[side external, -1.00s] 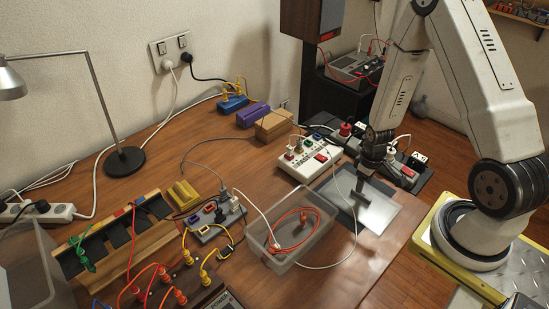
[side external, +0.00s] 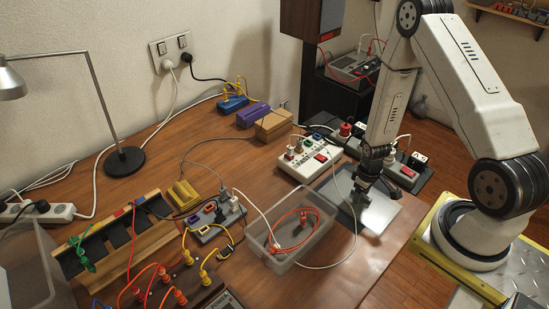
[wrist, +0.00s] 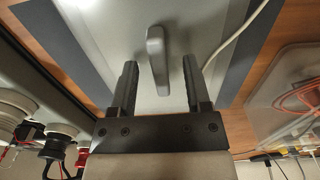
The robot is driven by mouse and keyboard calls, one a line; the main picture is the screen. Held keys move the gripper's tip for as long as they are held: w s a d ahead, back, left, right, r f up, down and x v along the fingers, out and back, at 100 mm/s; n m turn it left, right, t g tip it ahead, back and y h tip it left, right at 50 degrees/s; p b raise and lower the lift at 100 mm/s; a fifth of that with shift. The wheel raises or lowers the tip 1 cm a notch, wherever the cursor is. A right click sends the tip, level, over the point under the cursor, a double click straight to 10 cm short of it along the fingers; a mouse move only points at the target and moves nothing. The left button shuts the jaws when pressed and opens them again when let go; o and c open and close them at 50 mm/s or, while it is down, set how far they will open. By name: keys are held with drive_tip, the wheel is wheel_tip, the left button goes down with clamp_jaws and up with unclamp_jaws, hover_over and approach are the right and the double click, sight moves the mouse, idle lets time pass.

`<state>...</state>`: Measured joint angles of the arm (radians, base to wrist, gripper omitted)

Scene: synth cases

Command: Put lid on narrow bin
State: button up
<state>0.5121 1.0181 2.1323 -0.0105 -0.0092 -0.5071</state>
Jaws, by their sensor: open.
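The lid (side external: 376,215) is a flat grey plate with darker borders, lying on the table's right part. Its upright grey handle (wrist: 157,60) shows in the wrist view. My gripper (side external: 362,196) is low over the lid. In the wrist view my gripper (wrist: 160,65) is open, with a dark finger on each side of the handle and a gap to both. A clear open bin (side external: 283,250) stands just left of the lid, with a coiled orange cable (side external: 300,226) inside. Another clear bin (side external: 35,265) is cut off at the left edge; I cannot tell which is narrower.
A white cable (side external: 352,238) runs across the lid beside the handle and also shows in the wrist view (wrist: 235,35). A white power strip (side external: 310,158) and a dark plug board (side external: 408,170) stand behind the lid. The table front right of the bin is clear.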

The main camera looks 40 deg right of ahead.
idle(0.4)
clamp_jaws()
drive_tip(key=shift+r, duration=0.2)
wheel_tip(320, 180, up, 10)
drive_tip(key=shift+f, duration=0.15)
idle(0.8)
idle(0.6)
drive_tip(key=w+a+r+n, duration=0.2)
drive_tip(key=w+a+n, duration=0.1)
drive_tip(key=a+n, duration=0.6)
drive_tip(key=w+a+r+n, duration=0.2)
drive_tip(key=a+n, duration=0.7)
drive_tip(key=a, duration=0.5)
drive_tip(key=shift+w+a+r, duration=0.25)
drive_tip(key=shift+w+a, duration=0.05)
drive_tip(key=shift+w, duration=0.5)
